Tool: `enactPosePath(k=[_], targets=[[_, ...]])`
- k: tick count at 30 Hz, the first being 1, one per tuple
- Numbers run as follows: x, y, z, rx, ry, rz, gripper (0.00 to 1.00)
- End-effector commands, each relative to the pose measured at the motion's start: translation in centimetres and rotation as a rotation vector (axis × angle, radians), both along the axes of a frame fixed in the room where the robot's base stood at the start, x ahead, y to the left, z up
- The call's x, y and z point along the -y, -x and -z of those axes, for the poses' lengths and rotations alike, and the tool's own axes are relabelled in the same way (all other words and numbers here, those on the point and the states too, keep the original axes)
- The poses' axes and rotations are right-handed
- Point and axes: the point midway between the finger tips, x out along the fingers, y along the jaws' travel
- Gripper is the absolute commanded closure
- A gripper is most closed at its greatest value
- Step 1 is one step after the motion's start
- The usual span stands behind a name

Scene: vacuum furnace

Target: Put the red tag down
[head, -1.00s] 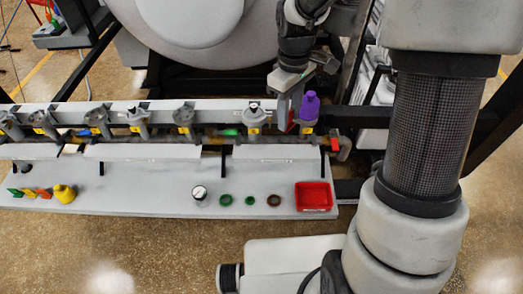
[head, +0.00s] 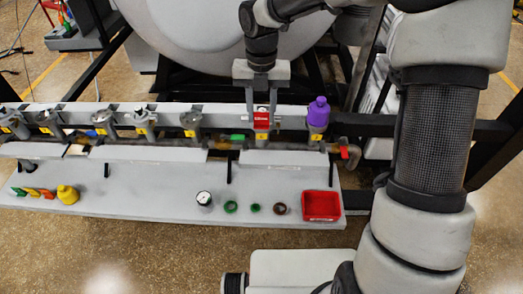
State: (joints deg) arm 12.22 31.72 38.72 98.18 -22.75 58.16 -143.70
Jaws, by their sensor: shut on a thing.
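The red tag (head: 261,119) is between the fingers of my gripper (head: 261,112), which is shut on it. My gripper points down over the row of grey valve fittings, at the one just left of the purple bottle-shaped piece (head: 318,112). The tag hangs in front of that fitting, above its yellow label (head: 261,136). I cannot tell whether the tag touches the fitting. The top of the fitting is partly hidden by the tag and fingers.
A grey shelf (head: 140,185) in front holds a red tray (head: 321,219), a gauge (head: 204,198), several rings (head: 231,207), a yellow piece (head: 67,194) and coloured tags (head: 33,192). A red-handled valve (head: 345,152) sits at the pipe's right end. The large furnace vessel (head: 215,45) stands behind.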

Motion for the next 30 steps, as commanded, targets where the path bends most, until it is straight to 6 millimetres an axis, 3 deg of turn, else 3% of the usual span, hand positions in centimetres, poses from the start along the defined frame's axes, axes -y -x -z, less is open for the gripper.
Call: enactPosePath(k=[3, 10, 17, 24, 30], targets=[[0.0, 0.2, 3.6, -0.006, 0.001, -0.001, 0.91], [0.0, 0.1, 8.7, -0.004, 0.001, 0.001, 0.91], [0.0, 0.1, 10.5, -0.001, 0.000, 0.002, 0.91], [0.0, 0.1, 13.7, -0.003, 0.001, 0.002, 0.91], [0.0, 0.0, 14.0, 0.000, 0.000, 0.004, 0.91]])
